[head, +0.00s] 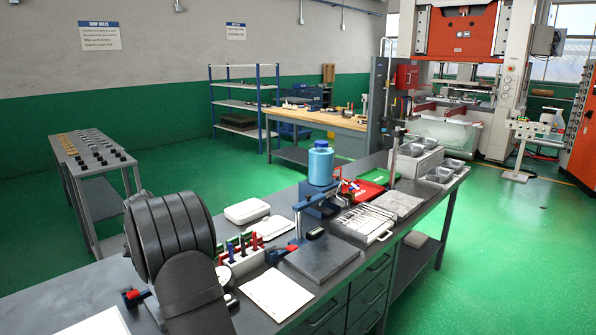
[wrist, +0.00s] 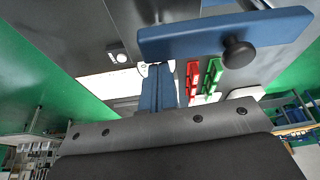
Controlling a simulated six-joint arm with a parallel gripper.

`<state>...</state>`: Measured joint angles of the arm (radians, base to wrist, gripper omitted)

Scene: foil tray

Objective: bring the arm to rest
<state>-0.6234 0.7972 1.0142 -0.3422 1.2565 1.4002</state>
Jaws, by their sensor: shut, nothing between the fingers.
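My gripper (wrist: 158,72) shows in the wrist view as two blue fingers pressed together with nothing between them. A blue bar with a black knob (wrist: 235,52) crosses the upper right of that view, close to the fingertips in the picture. I cannot tell the depth between them. In the head view, a dark ribbed part at lower left, likely my own arm, fills the foreground, and my fingers cannot be made out there. Foil trays (head: 412,150) sit at the far right end of the grey bench (head: 345,285), well away from my arm.
A rack with red, green and blue handles (head: 242,252) stands beside my arm. A blue stand (head: 318,197), a blue bottle (head: 320,165), a dark plate (head: 322,258) and a white sheet (head: 276,293) are on the bench. Green floor lies open behind.

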